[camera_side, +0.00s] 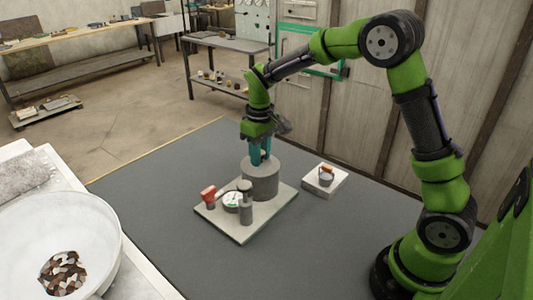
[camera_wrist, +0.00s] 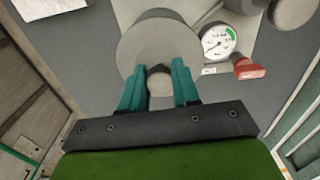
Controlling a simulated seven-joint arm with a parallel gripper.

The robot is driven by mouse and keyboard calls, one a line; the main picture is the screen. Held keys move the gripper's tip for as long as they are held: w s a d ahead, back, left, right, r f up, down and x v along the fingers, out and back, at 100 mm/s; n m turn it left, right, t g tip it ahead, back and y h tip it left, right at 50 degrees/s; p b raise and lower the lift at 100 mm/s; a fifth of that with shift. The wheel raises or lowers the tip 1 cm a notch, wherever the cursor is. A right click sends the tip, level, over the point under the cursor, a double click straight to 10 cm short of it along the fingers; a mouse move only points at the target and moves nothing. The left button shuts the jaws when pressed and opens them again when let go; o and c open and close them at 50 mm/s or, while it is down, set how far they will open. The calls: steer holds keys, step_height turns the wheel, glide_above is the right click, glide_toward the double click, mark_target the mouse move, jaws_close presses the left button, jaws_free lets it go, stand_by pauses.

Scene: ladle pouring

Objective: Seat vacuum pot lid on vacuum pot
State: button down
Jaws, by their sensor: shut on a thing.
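The vacuum pot (camera_side: 260,182) is a grey upright cylinder on a light base plate in the side view. My gripper (camera_side: 262,158) points down right above it, its teal fingers at the pot's top. In the wrist view, my gripper (camera_wrist: 159,90) is shut on the dark knob of the vacuum pot lid (camera_wrist: 150,42), a round grey disc. The lid lies over the pot and hides most of it there. I cannot tell whether the lid touches the rim all round or hangs slightly above it.
The base plate (camera_side: 223,224) also carries a dial gauge (camera_side: 231,199), a red-handled valve (camera_side: 209,194) and a grey upright cylinder (camera_side: 246,212). A large white bowl (camera_side: 95,235) is at front left. The dark mat has free room around.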

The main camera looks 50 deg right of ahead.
steer(key=shift+c, duration=1.3)
jaws_free()
steer(key=shift+r, duration=3.55)
steer(key=shift+w, duration=0.1)
